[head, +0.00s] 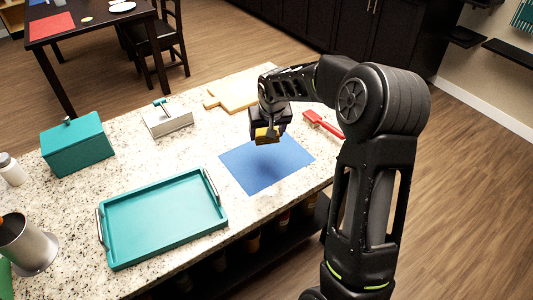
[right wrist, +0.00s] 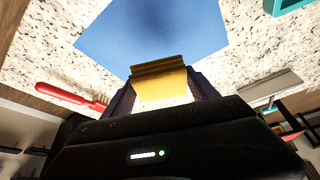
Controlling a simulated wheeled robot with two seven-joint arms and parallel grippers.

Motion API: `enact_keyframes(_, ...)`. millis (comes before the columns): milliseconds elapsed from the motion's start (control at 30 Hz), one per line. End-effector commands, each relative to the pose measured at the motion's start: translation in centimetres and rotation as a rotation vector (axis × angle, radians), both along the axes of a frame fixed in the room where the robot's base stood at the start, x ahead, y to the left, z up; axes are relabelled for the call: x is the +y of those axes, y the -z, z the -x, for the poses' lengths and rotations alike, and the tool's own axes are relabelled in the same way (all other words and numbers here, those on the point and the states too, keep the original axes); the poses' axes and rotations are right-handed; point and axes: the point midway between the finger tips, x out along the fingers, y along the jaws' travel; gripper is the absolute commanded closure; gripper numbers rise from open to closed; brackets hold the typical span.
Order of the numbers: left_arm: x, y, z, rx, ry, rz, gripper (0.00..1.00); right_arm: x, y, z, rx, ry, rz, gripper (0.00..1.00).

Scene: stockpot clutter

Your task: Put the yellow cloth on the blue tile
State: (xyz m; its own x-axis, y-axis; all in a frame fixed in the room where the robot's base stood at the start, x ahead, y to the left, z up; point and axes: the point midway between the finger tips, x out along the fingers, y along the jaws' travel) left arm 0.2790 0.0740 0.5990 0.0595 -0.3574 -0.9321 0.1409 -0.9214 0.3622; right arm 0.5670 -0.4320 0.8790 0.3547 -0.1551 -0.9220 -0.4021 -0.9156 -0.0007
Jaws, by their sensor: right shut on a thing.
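The yellow cloth (head: 266,134) hangs folded from my right gripper (head: 268,127), which is shut on it. In the head view the cloth is above the far part of the blue tile (head: 252,176), apparently apart from it. The right wrist view shows the yellow cloth (right wrist: 162,78) between the fingers of my right gripper (right wrist: 160,90), with the blue tile (right wrist: 150,30) beyond it. The tile lies flat on the speckled counter and its visible surface is bare, with a soft shadow. My left gripper is in neither view.
A teal tray (head: 165,222) lies left of the tile. A red-handled brush (head: 324,124) lies to its right, and a cutting board (head: 235,90) lies behind.

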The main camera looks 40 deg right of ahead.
Motion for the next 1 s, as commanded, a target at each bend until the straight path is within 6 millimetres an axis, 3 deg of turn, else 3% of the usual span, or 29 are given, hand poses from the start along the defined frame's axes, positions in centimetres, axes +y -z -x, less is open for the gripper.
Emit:
enact_keyframes(200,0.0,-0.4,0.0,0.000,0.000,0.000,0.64,0.0,3.8,0.1,0.003,0.000,-0.001,0.70)
enact_keyframes(600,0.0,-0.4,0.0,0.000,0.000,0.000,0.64,0.0,4.6,0.0,0.000,0.000,0.001,0.70)
enact_keyframes(867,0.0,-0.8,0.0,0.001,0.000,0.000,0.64,0.0,7.7,0.0,0.002,0.000,-0.001,0.70)
enact_keyframes(1000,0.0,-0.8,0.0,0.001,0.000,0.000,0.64,0.0,8.1,0.0,-0.001,0.000,0.000,0.70)
